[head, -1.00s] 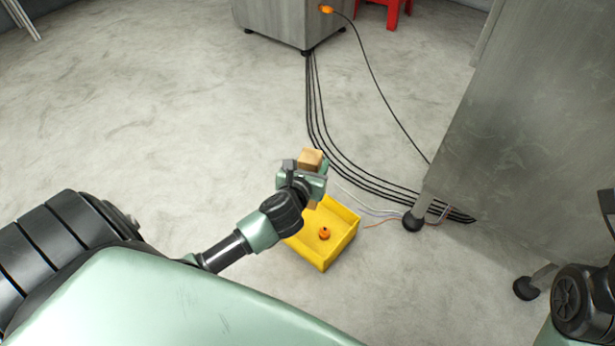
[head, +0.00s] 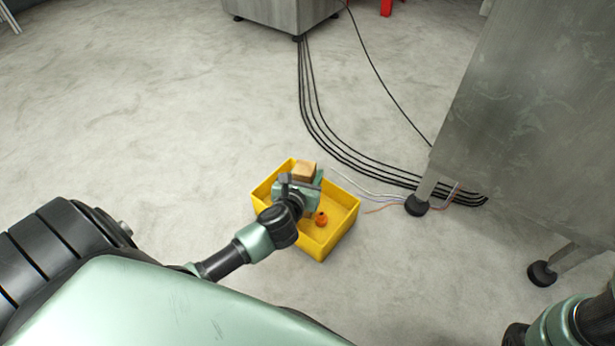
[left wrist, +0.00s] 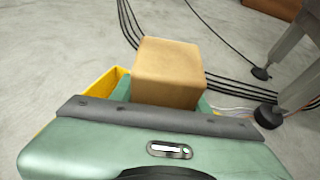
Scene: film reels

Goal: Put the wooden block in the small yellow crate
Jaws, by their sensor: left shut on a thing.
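The wooden block (head: 304,171) is a light brown cube held in my left gripper (head: 302,183), which is shut on it. The block also shows close up in the left wrist view (left wrist: 169,73). The small yellow crate (head: 341,235) stands on the floor below and around the gripper in the head view. Block and gripper appear over the crate's far left part; their exact height above it is hard to tell. A small orange object (head: 321,219) lies inside the crate. A crate edge shows in the left wrist view (left wrist: 104,88). My right gripper is not in view.
A grey metal cabinet (head: 540,130) on black feet stands at the right. Black cables (head: 318,115) run along the floor behind the crate, with thin pale wires beside it. Another grey cabinet (head: 285,12) stands at the back. The floor at left is clear.

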